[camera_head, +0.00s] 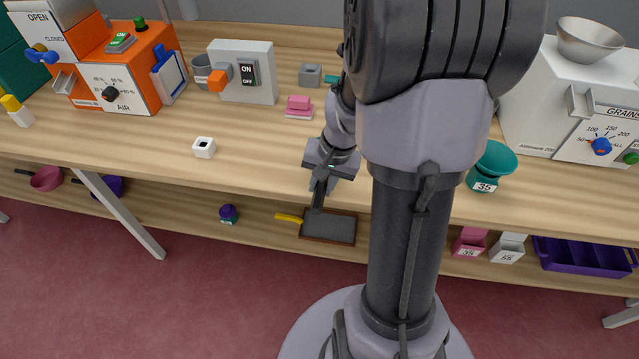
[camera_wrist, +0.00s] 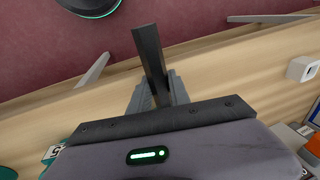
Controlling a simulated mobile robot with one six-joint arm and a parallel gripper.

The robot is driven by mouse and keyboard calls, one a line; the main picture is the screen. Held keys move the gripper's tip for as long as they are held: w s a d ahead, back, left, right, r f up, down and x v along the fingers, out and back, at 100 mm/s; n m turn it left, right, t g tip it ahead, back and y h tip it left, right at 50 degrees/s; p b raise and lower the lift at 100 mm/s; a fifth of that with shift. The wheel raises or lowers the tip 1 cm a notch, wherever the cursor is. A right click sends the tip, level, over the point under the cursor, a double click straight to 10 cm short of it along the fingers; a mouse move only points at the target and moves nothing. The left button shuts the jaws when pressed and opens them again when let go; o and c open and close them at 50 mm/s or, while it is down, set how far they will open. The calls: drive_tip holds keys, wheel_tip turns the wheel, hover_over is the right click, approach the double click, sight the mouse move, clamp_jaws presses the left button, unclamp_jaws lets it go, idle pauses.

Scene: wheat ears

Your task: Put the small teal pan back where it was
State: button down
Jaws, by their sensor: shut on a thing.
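My gripper (camera_head: 318,203) reaches down over the front edge of the table. Its grey fingers (camera_wrist: 158,92) are shut on a dark, straight bar (camera_wrist: 146,42). I cannot tell whether this bar is a pan handle; no teal pan body shows at the fingers. A small teal piece (camera_head: 332,79) lies at the back, partly hidden by my arm.
The shelf below holds a pink pan (camera_head: 46,180), a purple pan (camera_head: 112,186), a purple pot (camera_head: 228,212), a brown-rimmed tray (camera_head: 345,239) beneath my gripper and a purple bin (camera_head: 580,254). A white block (camera_head: 203,147) is on the table. Shelf space beside the purple pot is clear.

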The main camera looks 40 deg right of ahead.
drive_tip(key=shift+f, duration=0.2)
drive_tip(key=c, duration=1.2)
unclamp_jaws()
drive_tip(key=shift+r, duration=0.1)
